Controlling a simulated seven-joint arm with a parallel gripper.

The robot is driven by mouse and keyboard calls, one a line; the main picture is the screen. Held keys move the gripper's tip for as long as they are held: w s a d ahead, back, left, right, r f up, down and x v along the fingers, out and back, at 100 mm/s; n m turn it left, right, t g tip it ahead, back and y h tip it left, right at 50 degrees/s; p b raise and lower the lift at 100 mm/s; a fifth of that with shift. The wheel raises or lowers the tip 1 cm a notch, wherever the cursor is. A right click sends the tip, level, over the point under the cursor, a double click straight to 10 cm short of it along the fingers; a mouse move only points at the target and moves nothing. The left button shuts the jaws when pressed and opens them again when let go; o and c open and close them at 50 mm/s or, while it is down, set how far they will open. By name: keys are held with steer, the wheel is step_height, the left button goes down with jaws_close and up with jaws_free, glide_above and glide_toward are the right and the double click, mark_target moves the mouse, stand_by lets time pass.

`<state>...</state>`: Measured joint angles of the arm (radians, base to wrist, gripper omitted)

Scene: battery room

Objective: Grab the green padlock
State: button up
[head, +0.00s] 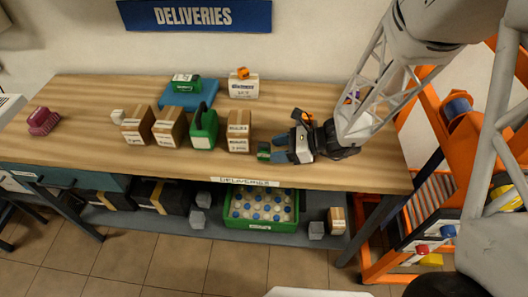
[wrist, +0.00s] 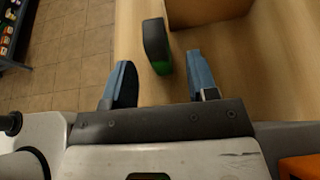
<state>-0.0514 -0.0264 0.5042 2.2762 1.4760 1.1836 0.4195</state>
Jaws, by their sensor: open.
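A small green and black object (head: 264,152), which looks like the green padlock, sits on the wooden table near its front edge. In the wrist view this padlock (wrist: 157,45) shows a dark rounded face and a green lower part. My gripper (head: 277,157) is low over the table, pointing left, just right of the padlock. In the wrist view my gripper (wrist: 160,66) has its two blue fingers apart. The padlock lies just ahead of the fingertips, in line with the gap between them. I see no finger gripping it.
A cardboard box (head: 239,138) stands just beyond the padlock. A larger green item with a dark handle (head: 203,130) and more boxes (head: 169,128) stand further left. A blue case (head: 190,99) lies behind. The table's front edge (head: 245,182) is close; the table's left part is fairly clear.

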mark_target(264, 152)
steer(key=shift+x, duration=2.3)
steer(key=shift+f, duration=0.1)
steer(key=shift+c, duration=0.3)
jaws_close()
